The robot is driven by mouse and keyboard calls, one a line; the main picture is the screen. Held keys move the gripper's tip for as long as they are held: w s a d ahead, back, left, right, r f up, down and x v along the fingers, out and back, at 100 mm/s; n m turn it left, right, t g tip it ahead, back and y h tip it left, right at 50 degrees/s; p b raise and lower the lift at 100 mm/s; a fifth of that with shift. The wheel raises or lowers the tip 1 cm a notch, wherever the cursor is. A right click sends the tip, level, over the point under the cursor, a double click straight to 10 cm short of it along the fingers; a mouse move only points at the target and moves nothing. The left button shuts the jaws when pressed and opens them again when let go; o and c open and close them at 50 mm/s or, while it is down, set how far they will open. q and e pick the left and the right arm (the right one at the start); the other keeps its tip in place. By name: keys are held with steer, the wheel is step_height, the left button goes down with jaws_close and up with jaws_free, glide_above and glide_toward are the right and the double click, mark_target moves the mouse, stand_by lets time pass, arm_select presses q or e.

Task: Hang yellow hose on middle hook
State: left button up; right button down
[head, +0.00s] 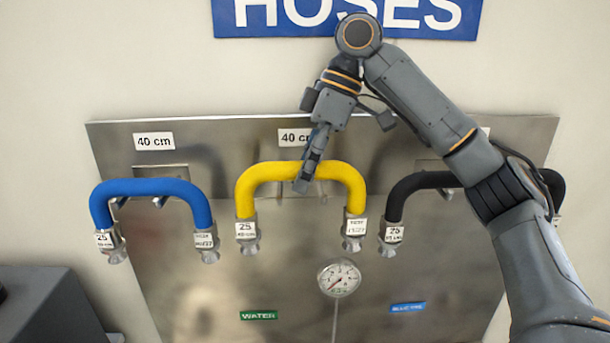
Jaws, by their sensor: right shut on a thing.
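The yellow hose (265,174) is bent in an upside-down U in front of the middle of the metal panel. Its two metal end fittings with white tags point down. My left gripper is not in view.
A blue hose (150,187) hangs on a bracket at the left. A black hose (425,180) hangs at the right, partly behind my right arm. The metal panel (240,280) carries a round gauge (338,278) below the yellow hose. A blue HOSES sign (270,20) is above.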

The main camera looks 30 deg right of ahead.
steer(key=shift+w+d+f+b, duration=0.15)
steer(key=shift+w+d+f, duration=0.2)
steer(key=shift+w+f, duration=0.4)
steer(key=shift+w+d+f+b, duration=0.15)
steer(key=shift+w+d+f, duration=0.2)
steer(key=shift+w+f, duration=0.35)
steer(key=c, duration=1)
jaws_free()
steer(key=shift+s, duration=0.1)
steer(key=shift+o, duration=0.2)
steer(key=shift+f, duration=0.1)
